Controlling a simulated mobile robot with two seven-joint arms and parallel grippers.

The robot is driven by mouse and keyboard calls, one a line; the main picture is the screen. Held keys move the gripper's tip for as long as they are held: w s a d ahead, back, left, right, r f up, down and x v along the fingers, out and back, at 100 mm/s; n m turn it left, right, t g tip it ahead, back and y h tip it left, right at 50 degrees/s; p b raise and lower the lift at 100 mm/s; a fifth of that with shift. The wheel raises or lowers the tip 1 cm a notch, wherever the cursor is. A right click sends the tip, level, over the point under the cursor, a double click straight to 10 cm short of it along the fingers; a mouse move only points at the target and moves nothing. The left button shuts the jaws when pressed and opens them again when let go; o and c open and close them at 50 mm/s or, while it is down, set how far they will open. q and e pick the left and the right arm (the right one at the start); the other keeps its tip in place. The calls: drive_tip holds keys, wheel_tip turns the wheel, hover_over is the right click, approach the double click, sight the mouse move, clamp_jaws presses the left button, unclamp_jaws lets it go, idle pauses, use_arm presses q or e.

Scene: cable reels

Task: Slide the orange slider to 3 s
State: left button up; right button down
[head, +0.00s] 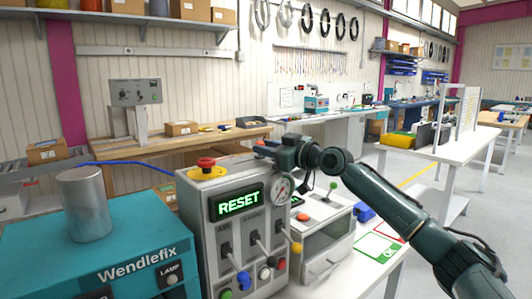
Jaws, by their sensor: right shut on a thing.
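A grey control box (204,239) with a lit green RESET display (238,202) stands in the middle. My right gripper (266,150) is at the box's top right edge, its arm coming in from the right. Its fingers are shut, and a small orange bit (258,143) shows at their tips. I take this to be the orange slider, mostly hidden by the fingers. Its scale and the 3 s mark cannot be read here. My left gripper is not in view.
The box carries a red mushroom button (206,163), a gauge (281,188) and levers with coloured knobs. A teal Wendlefix machine (125,254) with a metal cylinder (84,205) stands to the left.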

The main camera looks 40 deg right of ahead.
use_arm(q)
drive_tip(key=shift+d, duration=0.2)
use_arm(e)
drive_tip(key=shift+d, duration=0.25)
drive_tip(key=c, duration=1.2)
unclamp_jaws()
drive_tip(key=shift+d, duration=0.1)
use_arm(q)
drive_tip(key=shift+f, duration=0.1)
use_arm(e)
drive_tip(key=shift+s, duration=0.1)
drive_tip(key=shift+s+f, duration=0.15)
drive_tip(key=shift+s, duration=0.1)
use_arm(q)
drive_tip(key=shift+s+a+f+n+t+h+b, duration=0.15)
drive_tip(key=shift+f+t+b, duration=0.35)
drive_tip(key=shift+b, duration=1.75)
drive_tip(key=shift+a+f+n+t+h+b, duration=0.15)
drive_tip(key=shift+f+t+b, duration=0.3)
drive_tip(key=shift+b, duration=1.75)
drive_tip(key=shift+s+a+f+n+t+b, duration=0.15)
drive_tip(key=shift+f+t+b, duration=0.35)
drive_tip(key=shift+b, duration=1.75)
use_arm(e)
drive_tip(key=shift+v, duration=6.25)
